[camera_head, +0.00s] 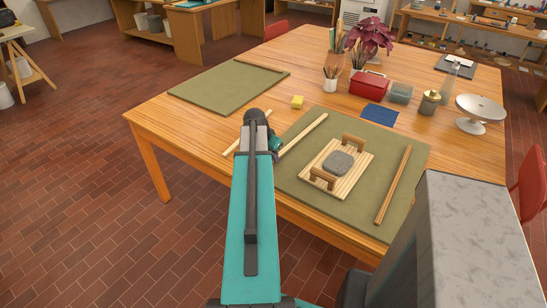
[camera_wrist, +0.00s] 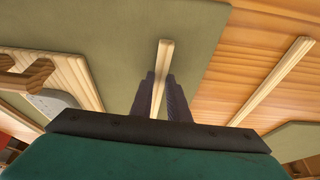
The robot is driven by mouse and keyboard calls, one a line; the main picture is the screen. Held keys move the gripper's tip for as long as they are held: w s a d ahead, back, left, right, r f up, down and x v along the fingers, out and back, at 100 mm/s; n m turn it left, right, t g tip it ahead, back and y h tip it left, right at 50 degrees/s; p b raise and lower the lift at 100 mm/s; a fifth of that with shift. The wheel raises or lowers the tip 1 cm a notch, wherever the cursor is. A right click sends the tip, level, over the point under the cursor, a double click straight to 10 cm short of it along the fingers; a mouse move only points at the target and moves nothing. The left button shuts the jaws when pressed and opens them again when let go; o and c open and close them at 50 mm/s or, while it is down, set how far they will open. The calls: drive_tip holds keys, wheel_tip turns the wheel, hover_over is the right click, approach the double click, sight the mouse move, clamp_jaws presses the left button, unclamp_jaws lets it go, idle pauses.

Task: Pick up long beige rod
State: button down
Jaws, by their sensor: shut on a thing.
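A pale beige rod (camera_head: 304,134) shows at the left part of the near green mat, slanting up and right from behind my arm. In the wrist view, my gripper (camera_wrist: 161,100) is shut on this rod (camera_wrist: 164,58), with a dark finger on each side. The rod's end sticks out past the fingertips over the mat. I cannot tell whether the rod is clear of the mat.
Another pale rod (camera_head: 261,122) lies left of my gripper, on the wooden table; it also shows in the wrist view (camera_wrist: 278,78). A browner rod (camera_head: 394,184) lies at the mat's right. A slatted wooden tray (camera_head: 350,183) with a grey stone (camera_head: 338,162) sits between. A yellow block (camera_head: 297,102) stands behind.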

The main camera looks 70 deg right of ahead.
drive_tip(key=shift+r+b, duration=0.4)
drive_tip(key=shift+r, duration=0.95)
drive_tip(key=s+a, duration=0.2)
drive_tip(key=s+a+b, duration=0.1)
drive_tip(key=s+a, duration=0.1)
drive_tip(key=a, duration=0.1)
drive_tip(key=s+a+r+b, duration=0.1)
drive_tip(key=s+a, duration=0.2)
drive_tip(key=shift+a, duration=0.25)
drive_tip(key=shift+d+f+b, duration=0.1)
drive_tip(key=shift+d+b, duration=0.15)
drive_tip(key=shift+b, duration=0.95)
drive_tip(key=b, duration=0.5)
drive_tip(key=shift+s, duration=0.1)
